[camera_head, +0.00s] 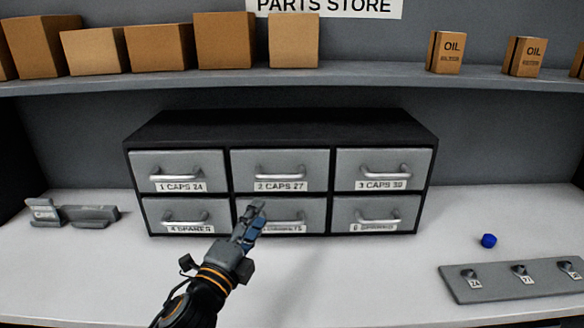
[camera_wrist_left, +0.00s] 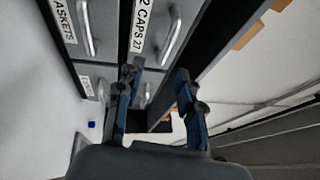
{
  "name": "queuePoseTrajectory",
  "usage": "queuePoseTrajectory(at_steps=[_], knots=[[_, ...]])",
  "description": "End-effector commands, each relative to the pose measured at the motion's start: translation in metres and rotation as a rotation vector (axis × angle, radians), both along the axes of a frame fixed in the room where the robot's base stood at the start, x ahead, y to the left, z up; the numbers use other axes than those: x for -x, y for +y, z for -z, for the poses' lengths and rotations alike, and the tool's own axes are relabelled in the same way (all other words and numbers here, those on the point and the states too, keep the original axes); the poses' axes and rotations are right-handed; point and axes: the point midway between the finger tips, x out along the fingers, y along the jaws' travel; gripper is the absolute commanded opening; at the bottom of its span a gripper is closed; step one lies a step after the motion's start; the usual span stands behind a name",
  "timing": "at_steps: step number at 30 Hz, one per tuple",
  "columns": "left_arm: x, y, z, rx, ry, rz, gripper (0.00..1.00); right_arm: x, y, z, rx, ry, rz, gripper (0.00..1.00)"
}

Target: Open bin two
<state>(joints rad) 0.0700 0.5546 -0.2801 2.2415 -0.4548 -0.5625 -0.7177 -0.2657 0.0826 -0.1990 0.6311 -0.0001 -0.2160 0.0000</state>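Bin two (camera_head: 268,162) is the grey upper middle drawer of a dark cabinet, labelled "2 CAPS 27". It is shut, its front level with its neighbours. Its silver bar handle (camera_head: 281,173) is unobstructed in the head view. The handle also shows in the left wrist view (camera_wrist_left: 171,42), beyond the fingertips. My left gripper (camera_head: 256,212) is in front of the lower middle drawer, below bin two's handle, and hides part of that drawer. In the left wrist view its two fingers (camera_wrist_left: 159,72) are apart with nothing between them. My right gripper is not in view.
The dark cabinet (camera_head: 280,126) holds several other shut drawers. A shelf (camera_head: 350,76) with cardboard boxes runs above it. On the white worktop (camera_head: 400,285) are a grey holder (camera_head: 85,214) at left, a blue cap (camera_head: 488,240) and a grey plate with knobs (camera_head: 500,288) at right.

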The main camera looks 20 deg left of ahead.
Motion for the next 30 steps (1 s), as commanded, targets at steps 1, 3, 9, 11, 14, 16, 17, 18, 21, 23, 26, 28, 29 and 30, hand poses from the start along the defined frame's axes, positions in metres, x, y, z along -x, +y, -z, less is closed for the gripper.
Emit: queuePoseTrajectory(at_steps=[1,3,9,11,14,16,17,18,21,23,26,28,29,30], knots=[[-0.002,-0.001,-0.003,-0.010,-0.008,0.003,0.37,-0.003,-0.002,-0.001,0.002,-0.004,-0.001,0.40],[-0.007,-0.002,-0.005,-0.013,-0.011,0.003,0.37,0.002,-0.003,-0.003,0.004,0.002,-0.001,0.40],[-0.040,-0.005,-0.013,-0.008,-0.010,0.001,0.37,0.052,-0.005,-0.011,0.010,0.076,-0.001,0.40],[-0.053,-0.007,-0.015,-0.008,-0.009,0.002,0.37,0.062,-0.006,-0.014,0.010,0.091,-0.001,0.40],[-0.074,-0.009,-0.018,-0.007,-0.009,0.001,0.37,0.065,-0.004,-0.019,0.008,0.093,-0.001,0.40],[-0.088,-0.011,-0.020,-0.008,-0.007,0.002,0.37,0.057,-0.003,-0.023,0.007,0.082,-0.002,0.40],[-0.094,-0.012,-0.021,-0.006,-0.008,0.001,0.37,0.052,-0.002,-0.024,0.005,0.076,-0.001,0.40],[-0.101,-0.013,-0.022,-0.007,-0.008,0.002,0.37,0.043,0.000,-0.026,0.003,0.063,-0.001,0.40],[-0.115,-0.014,-0.024,-0.006,-0.007,0.001,0.37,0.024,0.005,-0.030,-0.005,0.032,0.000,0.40],[-0.122,-0.015,-0.024,-0.006,-0.006,0.002,0.37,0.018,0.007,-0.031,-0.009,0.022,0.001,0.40],[-0.130,-0.016,-0.025,-0.007,-0.007,0.002,0.37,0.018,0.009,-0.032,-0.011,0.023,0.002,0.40],[-0.133,-0.017,-0.025,-0.007,-0.006,0.002,0.37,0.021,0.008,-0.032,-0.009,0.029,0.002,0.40],[-0.134,-0.017,-0.025,-0.007,-0.006,0.003,0.37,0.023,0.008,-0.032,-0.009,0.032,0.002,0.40],[-0.135,-0.017,-0.025,-0.007,-0.006,0.003,0.37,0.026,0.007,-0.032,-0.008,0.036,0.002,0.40]])
